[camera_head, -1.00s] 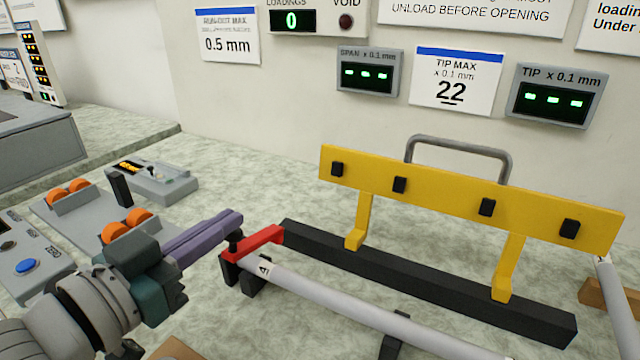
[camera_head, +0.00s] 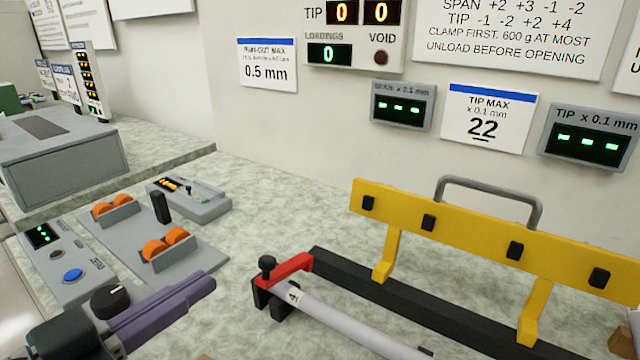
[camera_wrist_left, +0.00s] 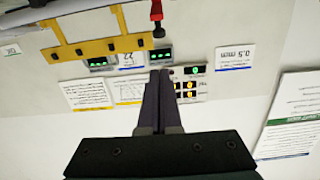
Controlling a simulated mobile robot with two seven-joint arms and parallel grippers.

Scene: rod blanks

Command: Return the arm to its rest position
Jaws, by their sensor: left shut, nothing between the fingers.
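My left gripper (camera_head: 205,287) comes in at the lower left of the head view, its purple fingers shut and empty. It is apart from the red clamp lever (camera_head: 287,267), which lies across the end of the grey rod (camera_head: 345,322) marked 4. In the left wrist view the shut fingers (camera_wrist_left: 160,75) point toward the wall displays, with the red lever (camera_wrist_left: 157,10) at the top edge. My right gripper is not in view.
A yellow rail (camera_head: 470,232) with black pads stands over a dark bar (camera_head: 420,305). Orange rollers (camera_head: 165,245) on a grey plate and a panel with a blue button (camera_head: 73,275) sit close to my left gripper. The green counter between rollers and clamp is clear.

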